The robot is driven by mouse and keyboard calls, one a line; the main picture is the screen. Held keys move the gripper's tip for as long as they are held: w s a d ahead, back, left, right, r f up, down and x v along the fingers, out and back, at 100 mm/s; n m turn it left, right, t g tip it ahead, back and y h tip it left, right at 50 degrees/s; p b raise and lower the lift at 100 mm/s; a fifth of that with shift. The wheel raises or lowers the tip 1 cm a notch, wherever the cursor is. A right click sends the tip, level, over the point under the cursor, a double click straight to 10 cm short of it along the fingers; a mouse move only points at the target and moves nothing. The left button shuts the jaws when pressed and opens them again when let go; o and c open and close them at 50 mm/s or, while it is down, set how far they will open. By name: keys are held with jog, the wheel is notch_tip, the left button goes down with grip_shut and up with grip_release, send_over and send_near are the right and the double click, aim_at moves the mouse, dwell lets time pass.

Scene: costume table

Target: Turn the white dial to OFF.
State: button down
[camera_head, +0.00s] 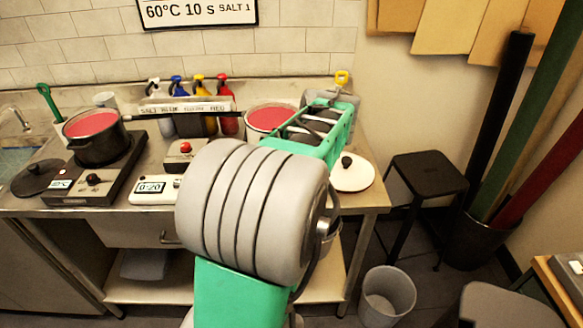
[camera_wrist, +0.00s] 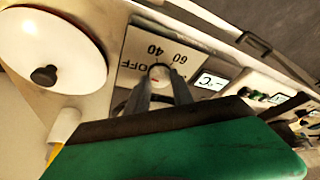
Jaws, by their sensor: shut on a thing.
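The white dial (camera_wrist: 158,72) shows in the wrist view on a pale panel marked OFF, 40 and 60, seen turned round. A small red mark is on the dial's face, on the side nearest my fingers; which label it points to I cannot tell. My gripper (camera_wrist: 161,88) has its two dark fingers at the dial, one on each side, shut on it. In the head view my grey and green arm hides the dial and my fingertips.
A white lid with a black knob (camera_head: 352,174) lies right of my arm. A display (camera_wrist: 212,82) sits beside the dial panel. Spray bottles line the back.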

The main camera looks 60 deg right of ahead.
jog(key=shift+d+r+n, duration=0.15)
jog(key=shift+n, duration=0.65)
jog(key=shift+w+y, duration=0.1)
jog(key=shift+y, duration=0.2)
jog(key=c, duration=1.3)
grip_release()
jog(key=shift+w, duration=0.1)
jog(key=shift+c, duration=0.2)
jog(key=shift+o, duration=1.2)
jog(key=p+v, duration=0.1)
jog(key=v, duration=0.6)
jog(key=shift+s+r, duration=0.2)
jog(key=shift+s, duration=0.15)
